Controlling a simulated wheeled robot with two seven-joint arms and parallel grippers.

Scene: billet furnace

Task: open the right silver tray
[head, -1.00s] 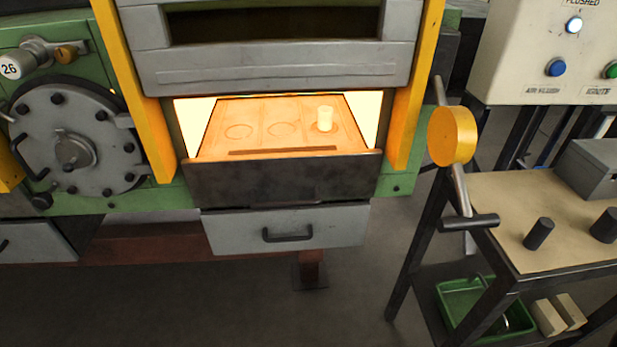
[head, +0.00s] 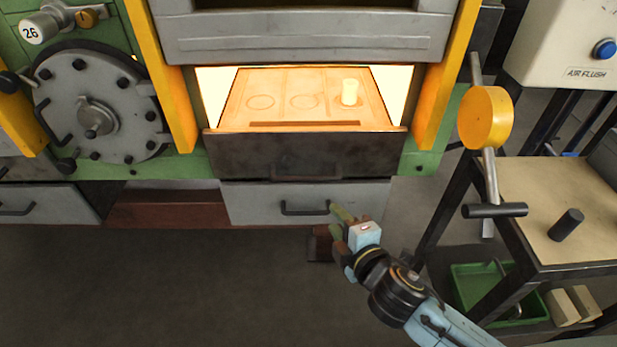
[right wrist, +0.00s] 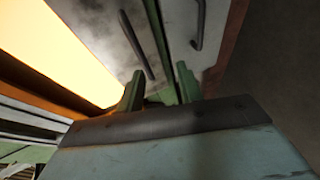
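The right silver tray (head: 250,203) is a grey drawer front with a black bar handle (head: 305,208), below the glowing furnace mouth. It looks shut. My right gripper (head: 338,216) is near the right end of that handle in the head view. In the right wrist view its two green fingers (right wrist: 160,90) stand apart with nothing clearly between them. The tray's handle (right wrist: 198,25) shows beyond the fingertips, apart from them. My left gripper is not in view.
The dark furnace door (head: 300,155) is above the tray, with a glowing billet (head: 349,92) on the hearth. Another silver tray (head: 45,203) is at the left. A bench (head: 545,200) and a yellow-ended lever (head: 486,118) stand at the right. The floor in front is clear.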

